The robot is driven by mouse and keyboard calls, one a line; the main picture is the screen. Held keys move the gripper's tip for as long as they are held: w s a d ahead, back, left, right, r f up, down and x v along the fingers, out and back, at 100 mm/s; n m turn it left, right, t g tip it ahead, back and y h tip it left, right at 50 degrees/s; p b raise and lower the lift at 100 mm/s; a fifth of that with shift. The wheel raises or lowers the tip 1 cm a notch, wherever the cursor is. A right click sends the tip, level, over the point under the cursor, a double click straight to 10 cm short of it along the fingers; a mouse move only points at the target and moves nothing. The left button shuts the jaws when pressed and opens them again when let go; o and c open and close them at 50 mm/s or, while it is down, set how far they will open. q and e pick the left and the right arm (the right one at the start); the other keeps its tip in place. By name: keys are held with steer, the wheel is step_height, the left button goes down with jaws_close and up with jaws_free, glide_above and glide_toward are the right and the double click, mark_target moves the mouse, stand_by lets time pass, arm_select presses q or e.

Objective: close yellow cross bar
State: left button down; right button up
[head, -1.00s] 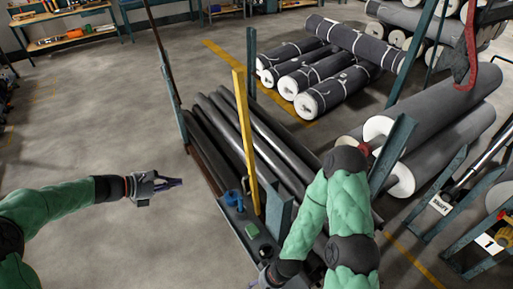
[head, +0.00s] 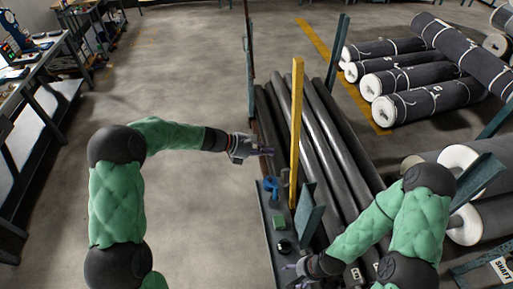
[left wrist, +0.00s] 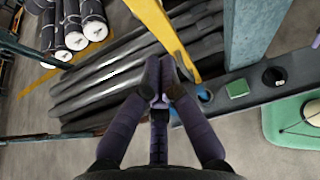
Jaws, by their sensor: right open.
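The yellow cross bar (head: 296,130) stands upright at the near end of a rack (head: 266,220) holding long dark rolls (head: 325,150). Its lower end is beside a blue fitting (head: 271,185). My left gripper (head: 268,152) is left of the bar and apart from it in the head view. In the left wrist view the fingers of my left gripper (left wrist: 158,75) come together at their tips with nothing seen between them. The yellow bar (left wrist: 165,30) passes just beyond them. My right gripper (head: 292,268) is open, low at the rack's near end.
A short teal post (head: 310,212) stands right of the bar. A green block (head: 279,222) lies on the rack's end beam. Tall teal posts (head: 248,60) rise at the far end. Wrapped rolls (head: 425,98) lie at right. The floor (head: 180,80) at left is clear.

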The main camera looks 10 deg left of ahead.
arm_select(q)
steer(key=d, duration=0.1)
steer(key=w+d, duration=0.1)
steer(key=d, duration=0.3)
steer(key=shift+w+d+f+p, duration=0.15)
steer(key=shift+w+f+p, duration=0.15)
steer(key=shift+w, duration=0.1)
steer(key=shift+r, duration=0.1)
